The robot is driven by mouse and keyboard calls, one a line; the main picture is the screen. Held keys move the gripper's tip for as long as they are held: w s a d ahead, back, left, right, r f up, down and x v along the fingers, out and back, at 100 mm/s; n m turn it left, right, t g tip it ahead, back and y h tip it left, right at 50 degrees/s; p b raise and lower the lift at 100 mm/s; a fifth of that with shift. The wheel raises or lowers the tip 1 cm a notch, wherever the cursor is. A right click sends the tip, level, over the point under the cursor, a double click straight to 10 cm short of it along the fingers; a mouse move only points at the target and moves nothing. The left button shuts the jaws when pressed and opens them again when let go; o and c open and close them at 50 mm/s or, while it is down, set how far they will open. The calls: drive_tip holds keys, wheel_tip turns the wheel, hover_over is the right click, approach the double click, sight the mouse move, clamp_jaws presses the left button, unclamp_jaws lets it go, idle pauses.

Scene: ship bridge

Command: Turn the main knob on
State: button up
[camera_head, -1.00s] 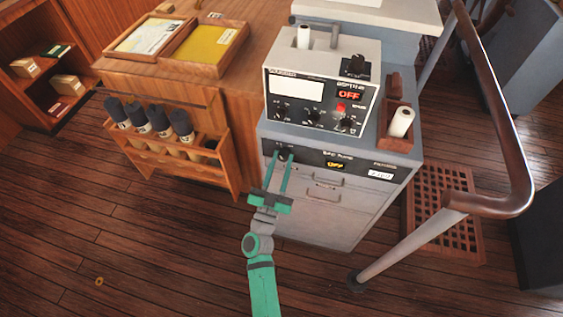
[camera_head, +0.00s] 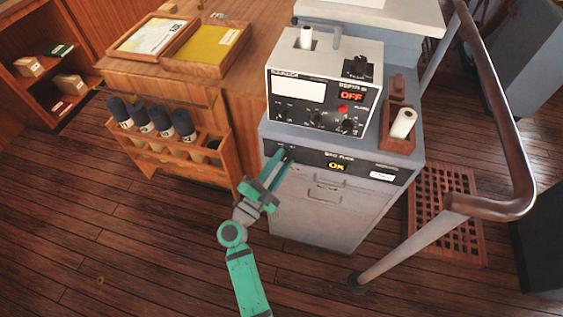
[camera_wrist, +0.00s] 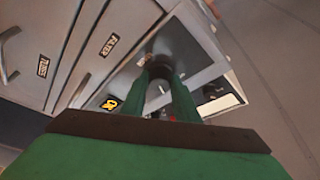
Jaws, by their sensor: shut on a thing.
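The main knob is a small dark knob on the black strip of the grey cabinet (camera_head: 312,215). In the head view it is mostly hidden by my fingertips. The wrist view shows the knob (camera_wrist: 160,68) between my two green fingers. My gripper (camera_head: 284,157) is shut on it, rolled and slanting up from the lower left. The yellow display (camera_head: 337,166) on the same strip reads ON; it also shows in the wrist view (camera_wrist: 110,104).
A white instrument box (camera_head: 325,88) stands on the cabinet, its own red display (camera_head: 351,97) reading OFF. A wooden rack (camera_head: 180,150) with several dark-capped rolls is to the left. A handrail (camera_head: 497,120) rises at the right.

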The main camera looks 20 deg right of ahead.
drive_tip(key=shift+m+g, duration=0.4)
drive_tip(key=shift+m, duration=0.2)
drive_tip(key=o, duration=1.1)
drive_tip(key=shift+c, duration=0.2)
drive_tip(key=v, duration=1)
drive_tip(key=shift+s+a, duration=0.25)
drive_tip(key=shift+a, duration=0.05)
drive_tip(key=shift+f, duration=0.1)
